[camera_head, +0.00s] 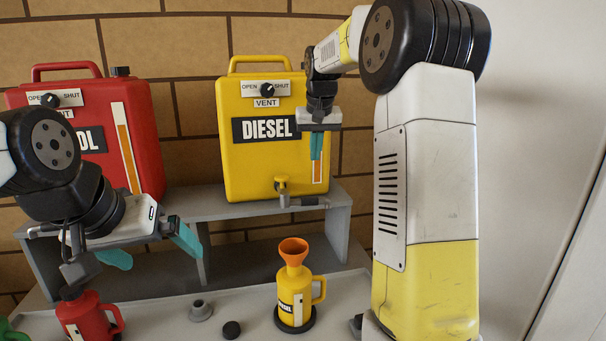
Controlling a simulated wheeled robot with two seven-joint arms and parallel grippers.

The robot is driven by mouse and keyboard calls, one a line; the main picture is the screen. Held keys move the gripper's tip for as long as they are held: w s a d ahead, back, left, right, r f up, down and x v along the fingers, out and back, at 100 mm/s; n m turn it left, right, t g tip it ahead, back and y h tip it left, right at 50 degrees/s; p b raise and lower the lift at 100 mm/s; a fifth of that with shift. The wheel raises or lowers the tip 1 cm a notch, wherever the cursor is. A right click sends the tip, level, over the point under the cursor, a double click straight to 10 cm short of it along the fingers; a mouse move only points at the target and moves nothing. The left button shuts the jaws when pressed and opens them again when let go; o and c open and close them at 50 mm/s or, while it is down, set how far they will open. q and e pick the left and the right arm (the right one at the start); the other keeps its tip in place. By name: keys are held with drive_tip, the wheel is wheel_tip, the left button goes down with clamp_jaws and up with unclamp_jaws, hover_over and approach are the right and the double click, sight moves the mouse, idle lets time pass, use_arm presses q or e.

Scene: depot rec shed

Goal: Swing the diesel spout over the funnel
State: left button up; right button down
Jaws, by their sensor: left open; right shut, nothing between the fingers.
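The yellow diesel tank (237,165) stands on a grey shelf. Its grey spout (308,202) hangs from a brass tap (281,184) low on the tank's front and points to the right. Below it, an orange funnel (293,247) sits upright in the neck of a yellow diesel can (289,298). The spout's tip appears to the right of the funnel's mouth. My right gripper (316,146) is shut and empty, pointing down before the tank's right side, above the spout. My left gripper (150,249) is open and empty at the left, before the shelf.
A red tank (148,135) stands left on the shelf (240,218). A red can (88,318) is below my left gripper. A grey fitting (200,310) and a black cap (231,329) lie left of the diesel can. The surface right of the can is clear up to my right arm.

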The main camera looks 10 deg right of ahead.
sight(313, 178)
wheel_tip(313, 178, down, 11)
drive_tip(key=shift+s+r, duration=0.15)
drive_tip(key=shift+s, duration=0.05)
idle(0.3)
idle(0.3)
